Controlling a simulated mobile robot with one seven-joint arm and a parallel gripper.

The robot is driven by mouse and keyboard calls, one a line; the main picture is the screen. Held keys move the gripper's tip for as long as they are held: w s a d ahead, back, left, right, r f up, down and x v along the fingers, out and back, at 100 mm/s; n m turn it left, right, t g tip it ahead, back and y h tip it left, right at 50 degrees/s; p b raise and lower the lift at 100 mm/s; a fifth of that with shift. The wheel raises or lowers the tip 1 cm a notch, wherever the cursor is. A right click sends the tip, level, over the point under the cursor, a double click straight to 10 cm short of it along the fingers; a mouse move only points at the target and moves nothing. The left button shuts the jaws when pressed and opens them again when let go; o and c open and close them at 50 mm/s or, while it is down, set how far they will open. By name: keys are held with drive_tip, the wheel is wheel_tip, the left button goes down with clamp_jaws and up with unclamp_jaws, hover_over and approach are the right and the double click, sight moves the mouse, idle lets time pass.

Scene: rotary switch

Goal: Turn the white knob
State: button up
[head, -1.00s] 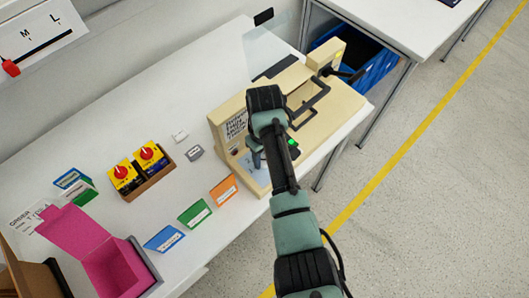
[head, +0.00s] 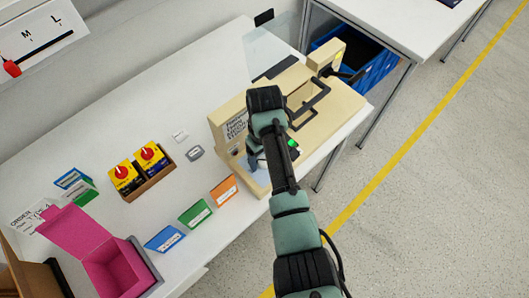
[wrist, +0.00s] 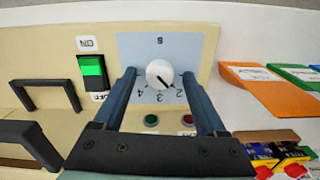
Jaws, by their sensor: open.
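The white knob (wrist: 160,73) is round and sits on a light blue panel (wrist: 135,45) with upside-down numbers around it. A dark pointer mark on it slants to the lower right, towards the 2. My gripper (wrist: 158,71) is open, with one blue-grey finger on each side of the knob and a visible gap to it on both sides. I cannot tell how deep the fingertips reach. In the head view my gripper is partly hidden by my arm over the front of the beige machine (head: 340,105), and the knob cannot be made out there.
A lit green switch (wrist: 92,70) and a dark handle (wrist: 45,92) are left of the panel in the wrist view. Green (wrist: 151,120) and red (wrist: 188,119) buttons sit below the knob. An orange card holder (head: 223,190) stands beside the machine.

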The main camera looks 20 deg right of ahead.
wheel_tip(320, 180, up, 13)
drive_tip(key=p, duration=0.1)
idle(0.3)
drive_tip(key=shift+s+f, duration=0.1)
idle(0.4)
